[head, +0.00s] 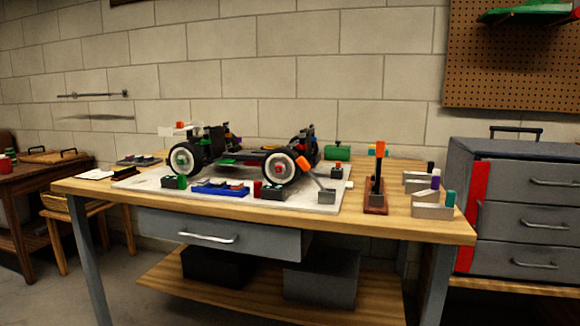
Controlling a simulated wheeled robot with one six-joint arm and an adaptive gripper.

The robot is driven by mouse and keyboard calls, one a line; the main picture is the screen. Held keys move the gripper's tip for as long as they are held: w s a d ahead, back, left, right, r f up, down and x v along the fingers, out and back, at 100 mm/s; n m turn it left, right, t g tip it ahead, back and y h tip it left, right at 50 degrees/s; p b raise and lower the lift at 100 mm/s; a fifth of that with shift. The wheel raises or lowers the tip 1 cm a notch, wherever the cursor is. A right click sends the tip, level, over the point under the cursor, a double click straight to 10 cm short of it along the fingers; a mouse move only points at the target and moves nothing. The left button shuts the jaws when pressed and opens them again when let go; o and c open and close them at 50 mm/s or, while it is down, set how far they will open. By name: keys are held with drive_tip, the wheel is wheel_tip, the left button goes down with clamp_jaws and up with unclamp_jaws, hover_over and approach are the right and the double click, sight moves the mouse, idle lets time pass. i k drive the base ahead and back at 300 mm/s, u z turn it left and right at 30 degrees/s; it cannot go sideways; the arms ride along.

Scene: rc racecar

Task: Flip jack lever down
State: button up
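An RC car chassis (245,158) with white-rimmed wheels stands on a white board on the workbench. A grey lever with an orange tip (303,164) leans up and left from a small block (327,195) beside the car's front right wheel; it looks like a jack lever, raised and tilted. Another orange piece (180,125) shows at the car's back left, mostly hidden, so I cannot tell whether it is a lever too. My gripper is not in view.
A black upright tool with an orange top (380,150) stands on a reddish base, right of the white board (140,183). Small grey holders (433,210) line the bench's right end. A grey drawer cabinet (520,205) stands to the right. Floor shows at lower left.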

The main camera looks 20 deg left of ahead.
sight(302, 162)
drive_tip(key=z, duration=0.05)
drive_tip(key=k, duration=0.85)
drive_tip(key=u, duration=0.95)
drive_tip(key=i, duration=1.45)
drive_tip(key=z, duration=0.2)
drive_tip(key=k, duration=0.25)
drive_tip(key=z, duration=0.15)
